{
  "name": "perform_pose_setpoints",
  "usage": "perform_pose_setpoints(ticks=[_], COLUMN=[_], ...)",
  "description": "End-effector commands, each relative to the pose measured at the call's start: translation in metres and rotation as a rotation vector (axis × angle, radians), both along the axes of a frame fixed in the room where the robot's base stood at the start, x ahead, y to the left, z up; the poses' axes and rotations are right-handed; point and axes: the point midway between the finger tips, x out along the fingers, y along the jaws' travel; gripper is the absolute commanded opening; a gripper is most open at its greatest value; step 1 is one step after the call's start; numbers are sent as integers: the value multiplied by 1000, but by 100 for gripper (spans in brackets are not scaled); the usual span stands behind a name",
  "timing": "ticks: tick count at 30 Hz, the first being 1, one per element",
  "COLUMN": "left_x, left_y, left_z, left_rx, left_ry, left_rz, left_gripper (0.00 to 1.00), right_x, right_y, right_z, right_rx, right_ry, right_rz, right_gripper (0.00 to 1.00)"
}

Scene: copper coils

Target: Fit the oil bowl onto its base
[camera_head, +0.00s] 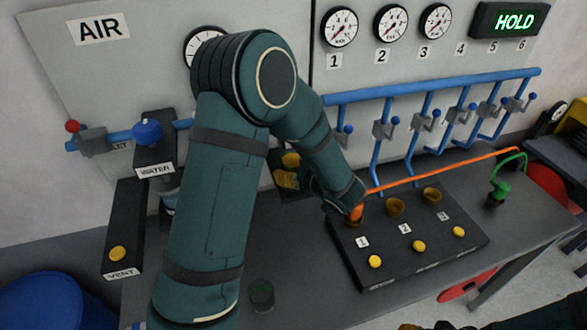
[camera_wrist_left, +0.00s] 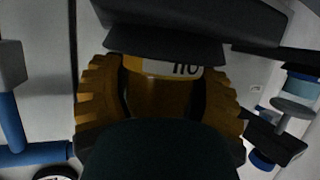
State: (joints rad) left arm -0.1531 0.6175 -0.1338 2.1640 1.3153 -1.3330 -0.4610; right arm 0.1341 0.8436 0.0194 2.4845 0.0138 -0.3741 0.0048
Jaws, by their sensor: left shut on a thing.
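My left gripper (camera_head: 287,170) has ribbed yellow-brown fingers and is partly hidden behind my left forearm in the head view. In the left wrist view its two fingers (camera_wrist_left: 160,105) are shut on the amber oil bowl (camera_wrist_left: 162,69), one on each side. The bowl's white label shows upside down and is partly covered. The black base (camera_wrist_left: 180,22) lies across the top of that view, with a dark round part close against the bowl. I cannot tell whether the bowl is seated. My right gripper (camera_head: 425,326) is cut off at the bottom edge.
A black WATER unit (camera_head: 154,157) with a blue knob stands left of my arm. A black block (camera_head: 415,262) with numbered sockets and yellow buttons lies on the grey table (camera_head: 300,292). An orange hose (camera_head: 445,167) crosses behind it. Blue pipes (camera_head: 430,85) line the wall.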

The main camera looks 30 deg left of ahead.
Motion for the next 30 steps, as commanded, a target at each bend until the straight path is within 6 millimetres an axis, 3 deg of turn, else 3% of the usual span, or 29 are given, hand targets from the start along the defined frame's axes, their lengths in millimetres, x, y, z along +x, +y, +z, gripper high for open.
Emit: perform_pose_setpoints(ticks=[2,3,6,17,30], left_x=[0,0,0,0,-30], left_y=[0,0,0,-1,-74], left_z=[-3,-3,-3,6,36], left_rx=[1,0,0,0,0], left_ry=[0,1,0,-1,-1], left_rz=[0,0,0,-1,-5], left_gripper=[21,70,100,100,100], right_x=[0,0,0,0,0], right_y=[0,0,0,0,0], right_z=[-1,-2,-1,2,9], right_rx=[0,0,0,0,2], right_ry=[0,0,0,0,0], right_rz=[0,0,0,0,0], right_gripper=[39,39,39,39,39])
